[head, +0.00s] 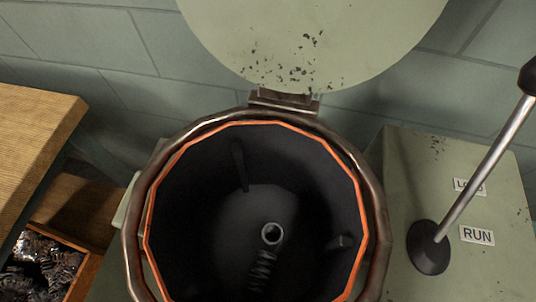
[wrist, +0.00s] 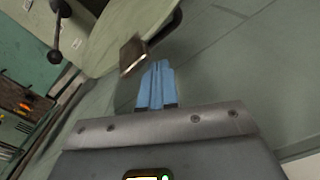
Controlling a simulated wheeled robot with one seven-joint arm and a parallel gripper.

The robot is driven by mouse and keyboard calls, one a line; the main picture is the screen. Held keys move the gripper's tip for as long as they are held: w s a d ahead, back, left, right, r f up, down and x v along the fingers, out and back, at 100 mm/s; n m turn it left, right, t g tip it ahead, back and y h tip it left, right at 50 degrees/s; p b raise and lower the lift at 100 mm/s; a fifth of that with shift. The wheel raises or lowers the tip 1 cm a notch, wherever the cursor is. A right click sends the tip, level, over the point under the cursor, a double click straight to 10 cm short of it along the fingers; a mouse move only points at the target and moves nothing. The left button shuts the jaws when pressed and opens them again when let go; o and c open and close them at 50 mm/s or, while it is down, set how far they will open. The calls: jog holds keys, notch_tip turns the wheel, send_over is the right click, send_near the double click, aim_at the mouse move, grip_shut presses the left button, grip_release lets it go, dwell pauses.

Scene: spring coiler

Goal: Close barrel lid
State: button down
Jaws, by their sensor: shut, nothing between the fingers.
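The barrel (head: 135,210) stands open in the head view, with a brown metal rim and an orange inner edge. Its round pale green lid (head: 315,40) is raised upright behind it on a hinge (head: 285,100). Inside the dark barrel are a spring (head: 261,272) and a small ring-shaped part (head: 271,234). In the wrist view my gripper (wrist: 158,68) has its blue fingers together and empty. The lid (wrist: 112,38) and a brown metal piece (wrist: 133,55), which looks like the hinge, lie just beyond the fingertips. My gripper does not show in the head view.
A lever (head: 485,165) with a black base rises from the green housing at right, beside a RUN label (head: 477,235). A wooden bench (head: 35,125) and a box of metal scraps (head: 45,262) are at left. A tiled wall (head: 105,45) stands close behind the lid.

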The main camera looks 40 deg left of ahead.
jog(key=shift+f, duration=1.45)
jog(key=shift+s+d+r, duration=0.2)
jog(key=shift+s+d, duration=0.1)
jog(key=shift+s, duration=0.2)
jog(key=shift+s+d+r, duration=0.2)
jog(key=shift+s+d, duration=0.1)
jog(key=shift+s, duration=0.2)
